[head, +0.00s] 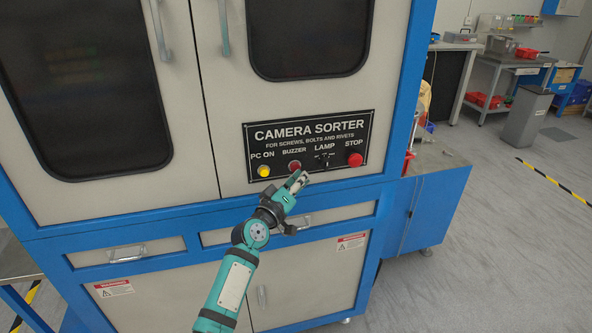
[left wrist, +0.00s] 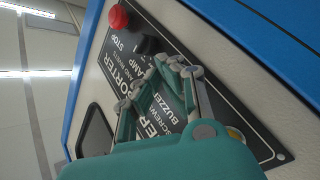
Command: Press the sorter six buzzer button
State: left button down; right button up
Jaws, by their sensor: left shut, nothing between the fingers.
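The control panel (head: 308,130) of the camera sorter is a black plate on the cabinet front, and it also shows tilted in the left wrist view (left wrist: 118,62). Its dark red buzzer button (head: 294,165) sits under the BUZZER label, between the yellow PC ON button (head: 264,171) and the black lamp switch (head: 325,157). My left gripper (head: 301,178) is shut and empty, its fingertips just below and right of the buzzer button in the picture. I cannot tell whether they touch the panel. In the left wrist view the fingers (left wrist: 180,66) hide the buzzer button. My right gripper is not in view.
The red STOP button (head: 355,159) is at the panel's right end and shows in the left wrist view (left wrist: 118,18). A drawer handle (head: 300,222) sticks out below the panel. Open floor and a grey bin (head: 527,116) lie to the right.

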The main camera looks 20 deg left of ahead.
pick_arm(q)
jog(key=shift+w+a, duration=0.15)
jog(key=shift+w, duration=0.05)
jog(key=shift+w+a+b, duration=0.2)
jog(key=shift+w+b, duration=0.1)
jog(key=shift+w, duration=0.05)
dwell(0.7)
jog(key=shift+s, duration=0.1)
jog(key=shift+s+d+p, duration=0.45)
jog(key=shift+s+p, duration=0.05)
jog(key=shift+s, duration=0.15)
